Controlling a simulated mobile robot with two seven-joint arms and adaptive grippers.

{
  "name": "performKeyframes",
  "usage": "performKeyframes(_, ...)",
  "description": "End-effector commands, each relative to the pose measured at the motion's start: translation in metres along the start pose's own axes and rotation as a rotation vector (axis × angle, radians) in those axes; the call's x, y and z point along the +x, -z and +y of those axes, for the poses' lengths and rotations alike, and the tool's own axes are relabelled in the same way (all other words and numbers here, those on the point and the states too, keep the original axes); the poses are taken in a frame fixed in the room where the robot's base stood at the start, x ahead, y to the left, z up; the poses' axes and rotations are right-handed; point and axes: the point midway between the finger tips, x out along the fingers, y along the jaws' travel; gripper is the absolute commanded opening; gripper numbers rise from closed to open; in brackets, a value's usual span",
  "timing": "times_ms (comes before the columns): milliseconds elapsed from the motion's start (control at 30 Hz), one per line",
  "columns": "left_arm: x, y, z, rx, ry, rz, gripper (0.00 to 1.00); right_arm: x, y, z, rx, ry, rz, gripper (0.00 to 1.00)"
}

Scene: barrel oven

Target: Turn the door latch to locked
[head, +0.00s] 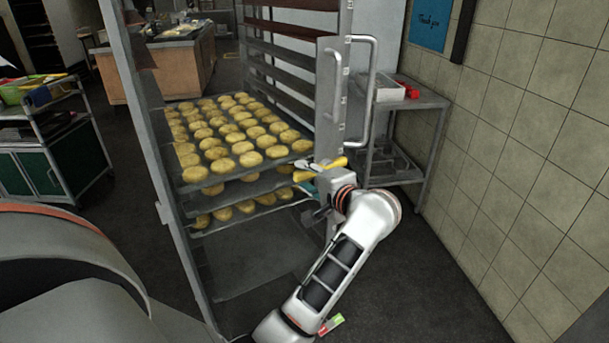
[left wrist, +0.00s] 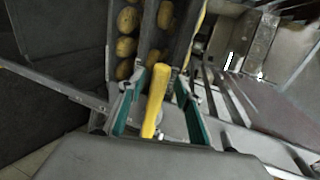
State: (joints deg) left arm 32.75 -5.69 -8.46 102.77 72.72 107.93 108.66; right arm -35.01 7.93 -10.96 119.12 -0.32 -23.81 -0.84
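The latch has a yellow handle (head: 334,163) on the front upright of a tall metal rack, just above my left gripper in the head view. In the left wrist view the yellow handle (left wrist: 155,101) stands between the two green-lined fingers of my left gripper (left wrist: 160,78). Gaps show on both sides of the handle, so the fingers are apart and not closed on it. In the head view my left gripper (head: 312,182) is at the latch, with the fingers partly hidden. Whether the latch is locked cannot be told. My right gripper is not in view.
The rack holds trays of round yellow-brown pieces (head: 240,148). A metal door edge with a long vertical handle (head: 370,95) stands above the gripper. A steel side table (head: 425,100) and tiled wall (head: 530,120) are at right. A green cart (head: 40,165) is at left.

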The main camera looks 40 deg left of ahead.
Motion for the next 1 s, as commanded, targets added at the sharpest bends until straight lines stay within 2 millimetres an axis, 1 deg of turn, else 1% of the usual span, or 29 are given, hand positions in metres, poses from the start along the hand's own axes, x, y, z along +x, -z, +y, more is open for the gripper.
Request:
performKeyframes(133,0.000,0.000,0.000,0.001,0.000,0.000,0.34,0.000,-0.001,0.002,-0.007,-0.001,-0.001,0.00)
performKeyframes(167,0.000,0.000,0.000,0.001,0.000,0.000,0.26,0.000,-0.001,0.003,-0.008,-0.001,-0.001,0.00)
performKeyframes(200,0.000,0.000,0.000,0.001,0.000,0.000,0.16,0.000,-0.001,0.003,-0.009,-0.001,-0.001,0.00)
performKeyframes(267,0.000,0.000,0.000,0.001,0.000,0.000,0.00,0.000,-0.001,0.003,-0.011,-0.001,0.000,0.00)
performKeyframes(433,0.000,0.000,0.001,0.000,0.000,0.000,0.00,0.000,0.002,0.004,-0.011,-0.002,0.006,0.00)
performKeyframes(567,0.001,0.000,0.004,-0.008,-0.001,0.002,0.00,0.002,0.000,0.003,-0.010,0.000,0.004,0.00)
performKeyframes(733,0.004,-0.001,0.014,-0.050,-0.003,0.014,0.00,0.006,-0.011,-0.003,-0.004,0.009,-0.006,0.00)
performKeyframes(800,0.005,-0.001,0.019,-0.081,-0.004,0.021,0.00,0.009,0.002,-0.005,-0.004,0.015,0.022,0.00)
performKeyframes(833,0.006,-0.001,0.022,-0.096,-0.005,0.025,0.00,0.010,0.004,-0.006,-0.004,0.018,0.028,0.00)
performKeyframes(1000,0.010,0.000,0.035,-0.197,-0.006,0.051,0.00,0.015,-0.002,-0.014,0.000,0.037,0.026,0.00)
